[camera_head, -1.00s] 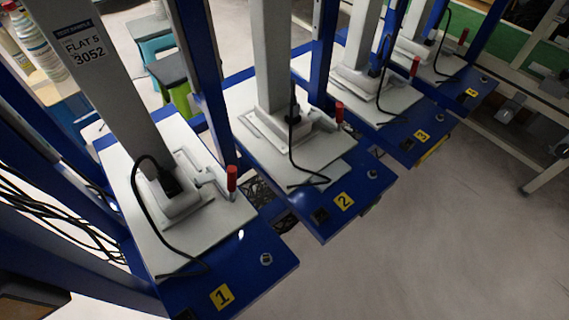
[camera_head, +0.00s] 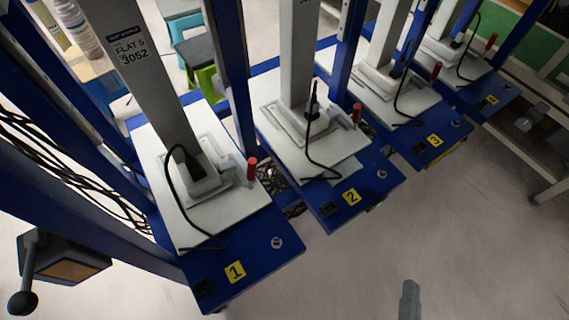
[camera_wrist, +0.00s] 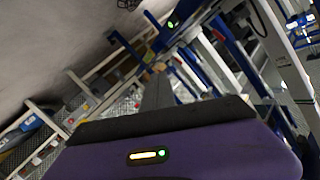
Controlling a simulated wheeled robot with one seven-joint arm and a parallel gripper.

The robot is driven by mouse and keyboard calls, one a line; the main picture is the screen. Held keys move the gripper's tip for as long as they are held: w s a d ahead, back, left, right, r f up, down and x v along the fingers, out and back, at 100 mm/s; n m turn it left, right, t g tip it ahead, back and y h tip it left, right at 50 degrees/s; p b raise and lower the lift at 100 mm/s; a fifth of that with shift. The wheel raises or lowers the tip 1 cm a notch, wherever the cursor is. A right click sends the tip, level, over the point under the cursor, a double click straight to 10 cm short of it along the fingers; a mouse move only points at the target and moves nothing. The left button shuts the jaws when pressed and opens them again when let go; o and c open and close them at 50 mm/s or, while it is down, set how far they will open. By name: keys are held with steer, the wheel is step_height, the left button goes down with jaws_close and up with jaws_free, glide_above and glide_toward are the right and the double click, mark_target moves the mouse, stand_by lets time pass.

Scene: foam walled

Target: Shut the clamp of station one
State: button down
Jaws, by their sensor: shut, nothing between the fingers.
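Station one is a blue base with a yellow label 1 (camera_head: 235,271) and a pale plate (camera_head: 205,222), at the front left in the head view. Its clamp has a red handle (camera_head: 252,168) that stands upright at the plate's right edge, beside the foot of a grey column (camera_head: 160,80). The clamp's small metal parts are hard to make out. My gripper (camera_head: 410,288) shows as a grey tip at the bottom edge, right of station one and well apart from it. In the wrist view my gripper (camera_wrist: 158,90) is shut and empty, beyond its purple housing.
Station two (camera_head: 352,197) and station three (camera_head: 435,140), with similar red handles, stand in a row to the upper right. A black cable (camera_head: 175,195) loops over station one's plate. A dark box with a knobbed lever (camera_head: 65,262) is at lower left. The floor (camera_head: 450,220) at right is clear.

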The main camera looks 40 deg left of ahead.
steer(key=w+a+r+m+g+y+p, duration=0.1)
steer(key=w+a+g+y, duration=0.1)
steer(key=a, duration=0.5)
steer(key=w+a+r+m+g+y+p, duration=0.1)
steer(key=w+a+g+y, duration=0.1)
steer(key=a, duration=0.4)
steer(key=w+a+r+m+g+y+p, duration=0.1)
steer(key=w+a+g+y, duration=0.1)
steer(key=a+y, duration=0.4)
steer(key=shift+w+x, duration=0.2)
steer(key=shift+x, duration=0.95)
steer(key=s+a+r+g+y+b, duration=0.2)
steer(key=s+a+g+y, duration=0.1)
steer(key=a, duration=1.1)
steer(key=shift+s+r, duration=0.2)
steer(key=shift+s, duration=0.1)
